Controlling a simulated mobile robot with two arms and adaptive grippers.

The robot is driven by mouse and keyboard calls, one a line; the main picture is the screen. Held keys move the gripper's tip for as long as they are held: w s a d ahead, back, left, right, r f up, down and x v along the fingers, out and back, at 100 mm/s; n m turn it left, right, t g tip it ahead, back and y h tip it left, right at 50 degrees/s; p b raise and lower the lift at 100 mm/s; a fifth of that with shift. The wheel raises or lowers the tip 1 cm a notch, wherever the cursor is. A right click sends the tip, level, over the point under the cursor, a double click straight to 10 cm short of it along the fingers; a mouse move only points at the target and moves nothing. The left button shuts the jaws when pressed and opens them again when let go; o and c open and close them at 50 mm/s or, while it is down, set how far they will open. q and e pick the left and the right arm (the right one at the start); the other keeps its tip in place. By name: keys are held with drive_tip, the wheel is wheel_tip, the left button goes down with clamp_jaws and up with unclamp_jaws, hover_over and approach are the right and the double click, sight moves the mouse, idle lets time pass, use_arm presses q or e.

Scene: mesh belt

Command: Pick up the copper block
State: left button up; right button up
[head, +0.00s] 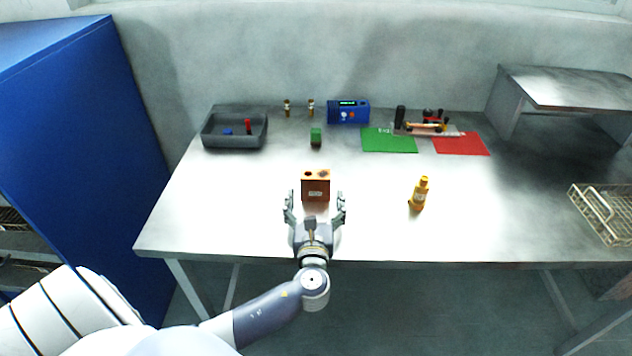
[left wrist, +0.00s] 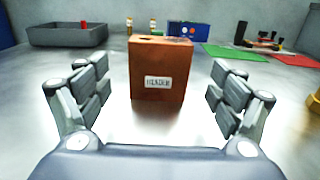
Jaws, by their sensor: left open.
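The copper block (head: 316,188) stands on the metal table near its front middle. It is a brown-orange box with dark spots on top and a white label on its front. In the left wrist view the block (left wrist: 160,88) stands straight ahead, between the two fingers in the picture and apart from both. My left gripper (head: 315,205) is open and empty, at the near side of the block with a finger to each side. It also shows in the left wrist view (left wrist: 150,100). My right gripper is not in view.
A yellow bottle (head: 419,194) stands to the right. The table around the block is clear.

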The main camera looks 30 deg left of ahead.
sight(315, 187)
use_arm(q)
drive_tip(key=shift+w+a, duration=0.25)
drive_tip(key=shift+w, duration=0.1)
drive_tip(key=shift+w+a, duration=0.15)
drive_tip(key=shift+w, duration=0.1)
drive_tip(key=x, duration=0.4)
drive_tip(key=shift+w+a+p, duration=0.2)
drive_tip(key=shift+w+p, duration=0.1)
drive_tip(key=shift+w, duration=0.05)
drive_tip(key=shift+w+a, duration=0.1)
drive_tip(key=shift+w, duration=0.1)
drive_tip(key=shift+f, duration=0.1)
drive_tip(key=c, duration=1.4)
drive_tip(key=shift+o, duration=0.2)
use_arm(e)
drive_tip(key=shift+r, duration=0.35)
